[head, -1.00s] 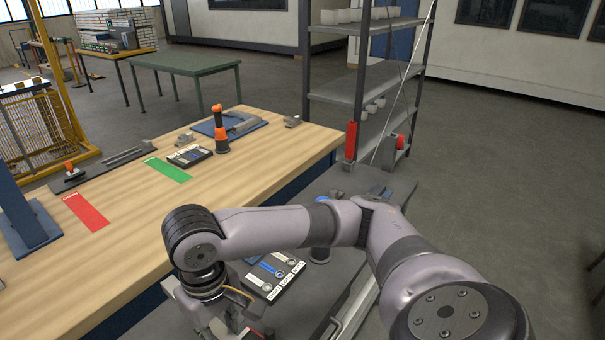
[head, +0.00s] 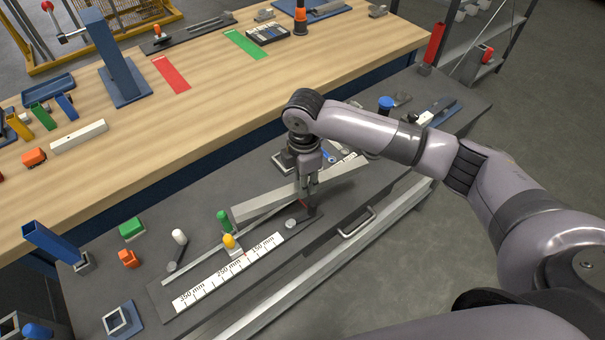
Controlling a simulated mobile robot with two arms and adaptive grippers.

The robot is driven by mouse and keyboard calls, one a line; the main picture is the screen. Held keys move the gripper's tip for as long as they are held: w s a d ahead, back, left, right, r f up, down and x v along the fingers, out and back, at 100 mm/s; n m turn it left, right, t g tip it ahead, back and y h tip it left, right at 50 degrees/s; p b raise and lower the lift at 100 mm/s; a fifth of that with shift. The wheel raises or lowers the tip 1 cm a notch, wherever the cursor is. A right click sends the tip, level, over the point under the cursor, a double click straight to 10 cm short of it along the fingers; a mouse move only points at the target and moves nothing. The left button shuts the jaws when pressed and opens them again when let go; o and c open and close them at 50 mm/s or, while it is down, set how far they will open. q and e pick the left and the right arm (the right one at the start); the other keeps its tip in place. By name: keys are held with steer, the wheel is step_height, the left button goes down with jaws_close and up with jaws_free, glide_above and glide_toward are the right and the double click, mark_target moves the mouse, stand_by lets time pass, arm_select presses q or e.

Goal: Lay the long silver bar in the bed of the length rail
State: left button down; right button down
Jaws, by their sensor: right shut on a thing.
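The long silver bar (head: 262,203) is in the grasp of my right gripper (head: 310,207), which is shut on it near its middle. The bar runs from lower left to upper right, over the right end of the length rail (head: 158,299). The rail is a dark strip on the grey bench, with a white millimetre scale (head: 209,287) and a slider with a yellow knob (head: 229,241). The bar appears above the bed, at a slight angle to the scale; its exact height is hard to tell. My left gripper is not in view.
A green-topped peg (head: 223,221) and a white-topped peg (head: 179,237) stand behind the rail. Green (head: 131,228) and orange (head: 128,259) blocks lie to the left. A bench handle (head: 356,223) is in front. The wooden table (head: 200,128) lies behind.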

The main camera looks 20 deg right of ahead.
steer(key=shift+w+f+n, duration=0.35)
steer(key=shift+w+n, duration=0.05)
steer(key=shift+n, duration=0.5)
steer(key=shift+w+f+n, duration=0.15)
steer(key=shift+f+n, duration=0.1)
steer(key=shift+n, duration=0.05)
step_height(320, 180, down, 4)
steer(key=b, duration=0.4)
steer(key=shift+f+b, duration=0.15)
steer(key=shift+b, duration=0.2)
steer(key=shift+f, duration=0.4)
steer(key=shift+p, duration=0.95)
steer(key=shift+f+b, duration=0.45)
steer(key=shift+f, duration=0.6)
